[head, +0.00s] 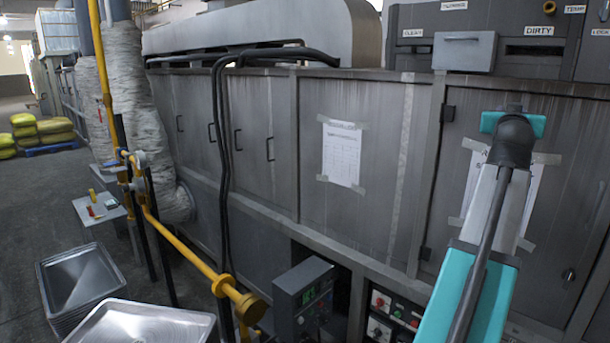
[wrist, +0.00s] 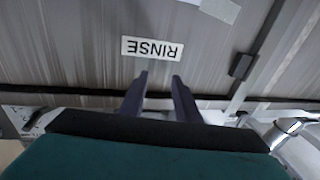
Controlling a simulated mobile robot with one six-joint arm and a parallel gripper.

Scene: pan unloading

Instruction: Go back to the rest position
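My gripper (wrist: 160,98) shows in the wrist view as two dark fingers standing apart with nothing between them. It is open and empty. Beyond the fingertips is a grey metal panel with a white RINSE label (wrist: 152,48), which appears upside down. In the head view my teal and white arm rises at the right, in front of the grey machine; the gripper's fingers cannot be made out there. A stack of metal pans (head: 80,280) stands on the floor at the lower left. Another metal pan (head: 145,325) shows at the bottom edge, partly cut off.
A long grey machine (head: 260,150) fills the middle and right. A yellow pipe (head: 180,245) and black hoses (head: 222,150) run before it. A control box (head: 305,298) juts out low in the centre. Open floor (head: 40,200) lies at the left, with yellow sacks (head: 42,130) beyond.

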